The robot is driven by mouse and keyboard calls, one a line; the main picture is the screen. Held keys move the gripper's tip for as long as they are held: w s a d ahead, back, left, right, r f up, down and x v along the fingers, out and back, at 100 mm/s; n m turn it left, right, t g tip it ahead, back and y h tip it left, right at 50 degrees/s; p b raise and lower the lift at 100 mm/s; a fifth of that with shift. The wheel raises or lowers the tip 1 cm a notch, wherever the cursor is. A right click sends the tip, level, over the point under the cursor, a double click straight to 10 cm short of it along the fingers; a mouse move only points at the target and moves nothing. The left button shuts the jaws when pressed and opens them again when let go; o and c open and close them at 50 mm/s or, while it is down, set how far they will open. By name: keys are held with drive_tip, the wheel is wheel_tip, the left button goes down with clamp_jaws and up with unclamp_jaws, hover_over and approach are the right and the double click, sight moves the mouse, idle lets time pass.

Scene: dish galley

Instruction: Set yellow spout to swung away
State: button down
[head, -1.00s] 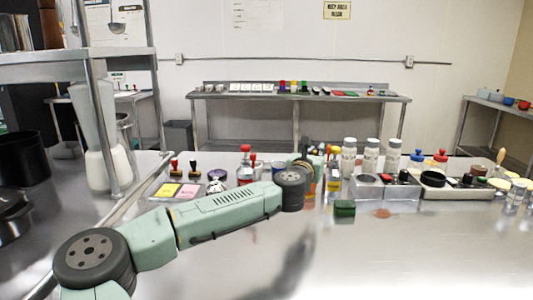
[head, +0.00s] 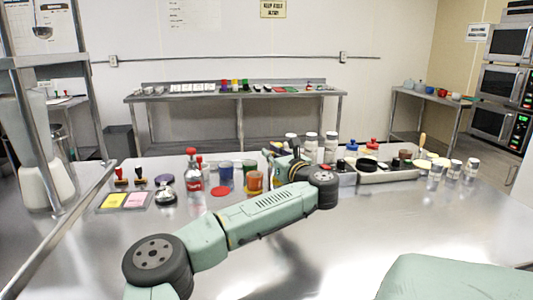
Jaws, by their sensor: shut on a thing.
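My gripper (head: 270,155) is at the far end of my green arm, low over the steel counter, behind the row of jars. It is small and partly hidden by my own wrist. A small yellow part (head: 279,145) shows right at the gripper and looks like the yellow spout. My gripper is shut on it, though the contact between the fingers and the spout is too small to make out. The angle of the spout cannot be told from this view.
Left of my gripper stand a red-capped bottle (head: 192,178), blue and orange jars (head: 255,181), and a yellow and pink pad tray (head: 125,201). White-lidded jars (head: 331,147) and a grey tray (head: 388,177) are to the right. The front counter is largely clear.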

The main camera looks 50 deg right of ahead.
idle(0.3)
drive_tip(key=c, duration=1.6)
unclamp_jaws()
drive_tip(key=shift+s, duration=0.1)
drive_tip(key=v, duration=1.2)
drive_tip(key=shift+d, duration=0.15)
